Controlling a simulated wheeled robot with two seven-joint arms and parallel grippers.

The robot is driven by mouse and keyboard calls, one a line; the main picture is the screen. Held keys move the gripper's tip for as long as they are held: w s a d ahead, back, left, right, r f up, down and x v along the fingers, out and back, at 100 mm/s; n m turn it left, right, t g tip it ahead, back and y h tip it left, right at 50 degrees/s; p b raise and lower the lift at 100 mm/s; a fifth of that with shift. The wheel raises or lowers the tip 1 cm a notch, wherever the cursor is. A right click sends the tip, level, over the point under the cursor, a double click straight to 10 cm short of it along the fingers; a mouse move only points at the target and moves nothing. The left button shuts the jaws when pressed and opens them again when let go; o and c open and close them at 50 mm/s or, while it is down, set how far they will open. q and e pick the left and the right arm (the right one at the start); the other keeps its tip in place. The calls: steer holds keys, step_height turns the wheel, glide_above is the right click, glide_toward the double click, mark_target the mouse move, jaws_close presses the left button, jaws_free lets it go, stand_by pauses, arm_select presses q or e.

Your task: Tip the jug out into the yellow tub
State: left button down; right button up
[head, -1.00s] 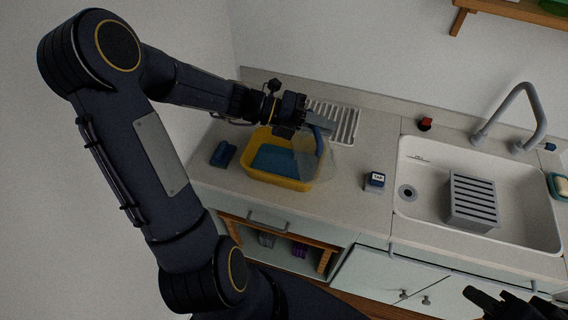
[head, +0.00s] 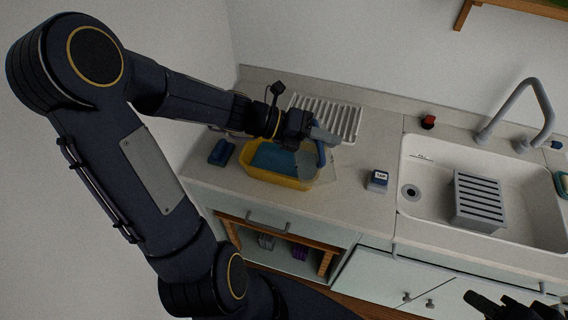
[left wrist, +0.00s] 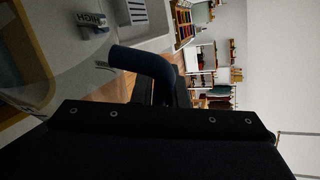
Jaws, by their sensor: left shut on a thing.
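The yellow tub (head: 281,181) stands on the counter at the left, with blue liquid or a blue inside showing in it. The jug is see-through with a blue handle (head: 321,153). Its clear body (head: 305,161) is tilted over the right part of the tub, and its edges are hard to make out. My left gripper (head: 318,135) is shut on the jug at the handle, above the tub's back right side. The left wrist view shows the blue handle (left wrist: 140,60) and the tub's rim (left wrist: 34,50). My right gripper (head: 495,302) is at the bottom right, partly cut off, away from both.
A blue object (head: 222,151) lies left of the tub. A white ribbed rack (head: 345,117) is behind it. A small labelled block (head: 377,180) stands to the right, before the sink (head: 430,215) with a grey slatted box (head: 478,201). The counter between tub and block is clear.

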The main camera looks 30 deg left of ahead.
arm_select(q)
steer(key=shift+s+d+f+m+t+b, duration=0.3)
steer(key=shift+f+m+b, duration=0.1)
steer(key=shift+f+m, duration=0.15)
arm_select(e)
steer(key=shift+f, duration=0.8)
